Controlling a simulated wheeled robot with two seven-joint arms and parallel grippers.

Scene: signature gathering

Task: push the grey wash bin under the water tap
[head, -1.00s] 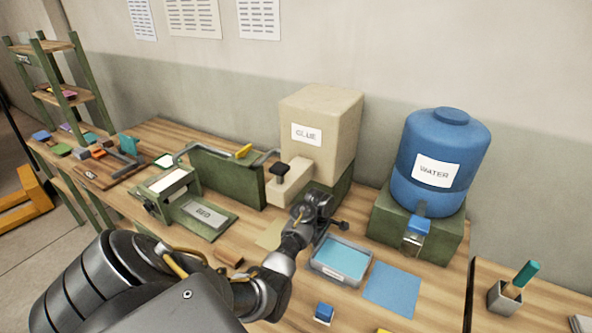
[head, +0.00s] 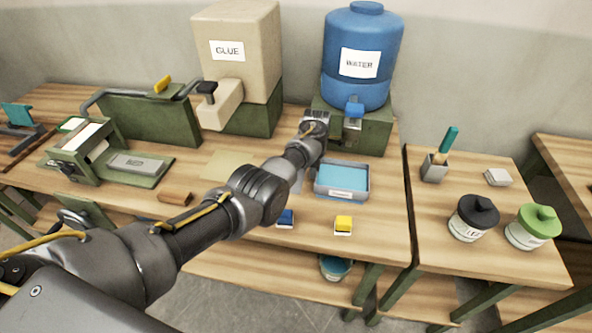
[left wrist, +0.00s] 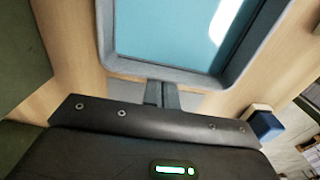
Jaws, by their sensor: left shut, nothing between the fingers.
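The grey wash bin (head: 344,194), a shallow tray with a blue inside, sits on the bench in front of the water tap (head: 354,112). The blue tank (head: 361,88) labelled WATER stands above on a green base. My left gripper (head: 300,181) is at the bin's left side, partly hidden by my own arm. In the left wrist view its shut, empty fingers (left wrist: 162,94) are at the near wall of the bin (left wrist: 178,72); whether they touch it I cannot tell for sure. My right gripper is not in view.
The tan glue dispenser (head: 236,50) and green press (head: 110,160) stand left. A blue block (head: 286,218) and a yellow block (head: 343,225) lie in front of the bin.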

